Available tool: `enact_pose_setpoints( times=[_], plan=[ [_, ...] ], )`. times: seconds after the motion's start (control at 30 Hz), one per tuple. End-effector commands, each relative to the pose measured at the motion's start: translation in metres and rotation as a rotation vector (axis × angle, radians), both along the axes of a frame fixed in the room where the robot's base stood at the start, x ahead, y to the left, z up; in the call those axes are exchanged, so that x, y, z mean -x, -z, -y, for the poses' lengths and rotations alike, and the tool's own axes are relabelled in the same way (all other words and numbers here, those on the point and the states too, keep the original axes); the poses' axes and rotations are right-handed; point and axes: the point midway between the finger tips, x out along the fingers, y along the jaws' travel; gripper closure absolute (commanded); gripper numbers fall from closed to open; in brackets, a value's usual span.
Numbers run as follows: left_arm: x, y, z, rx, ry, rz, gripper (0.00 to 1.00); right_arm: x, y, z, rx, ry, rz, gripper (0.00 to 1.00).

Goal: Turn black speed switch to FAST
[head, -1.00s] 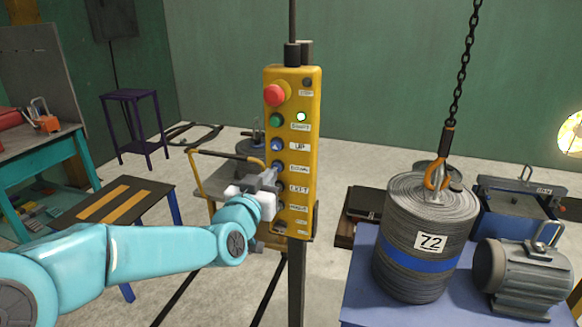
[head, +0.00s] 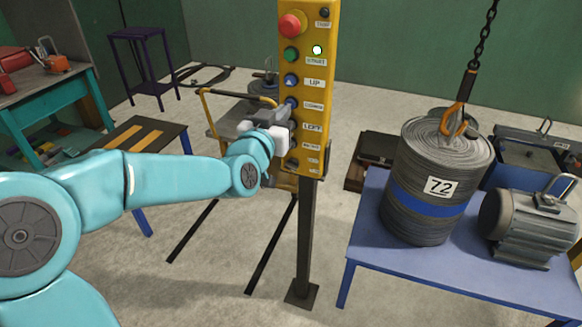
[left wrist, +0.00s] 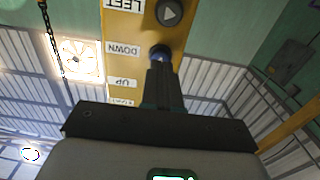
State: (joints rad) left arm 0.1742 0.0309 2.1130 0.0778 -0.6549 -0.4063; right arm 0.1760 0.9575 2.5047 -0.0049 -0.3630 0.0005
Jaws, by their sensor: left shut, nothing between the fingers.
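The yellow control box (head: 325,70) stands on a dark post, with a column of buttons and white labels. A dark knob (head: 291,163) sits low on its face, partly shadowed; its small label cannot be read, so I cannot tell which way the speed switch points. My left gripper (head: 286,122) is shut and empty, held at the box's left side near the DOWN and LEFT rows. In the left wrist view the shut fingers (left wrist: 161,75) point at a blue button (left wrist: 160,52) beside the DOWN label; contact is unclear. My right gripper is out of view.
A red mushroom button (head: 291,25) tops the box, and a lamp (head: 317,49) glows by START. A trolley (head: 215,115) stands behind my gripper.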

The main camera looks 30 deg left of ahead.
Motion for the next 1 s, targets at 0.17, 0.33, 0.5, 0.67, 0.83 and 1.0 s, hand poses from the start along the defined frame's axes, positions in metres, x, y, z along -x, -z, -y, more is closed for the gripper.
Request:
enact_pose_setpoints(
  times=[0.17, 0.33, 0.5, 0.67, 0.83, 1.0],
  plan=[
    [0.002, 0.007, 0.002, -0.069, -0.001, -0.032, 0.41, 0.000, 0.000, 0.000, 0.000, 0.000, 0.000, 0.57],
    [0.048, 0.078, 0.018, -0.194, 0.008, -0.127, 0.38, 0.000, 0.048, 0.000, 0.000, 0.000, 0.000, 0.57],
    [0.092, 0.135, 0.030, -0.249, 0.010, -0.138, 0.38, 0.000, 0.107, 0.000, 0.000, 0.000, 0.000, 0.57],
    [0.124, 0.176, 0.038, -0.253, 0.006, -0.106, 0.38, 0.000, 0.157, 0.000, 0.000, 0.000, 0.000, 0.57],
    [0.133, 0.180, 0.038, -0.256, -0.002, -0.064, 0.38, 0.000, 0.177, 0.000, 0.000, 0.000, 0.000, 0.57],
    [0.127, 0.175, 0.037, -0.256, -0.003, -0.066, 0.38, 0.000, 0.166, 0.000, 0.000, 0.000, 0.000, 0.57]
  ],
)
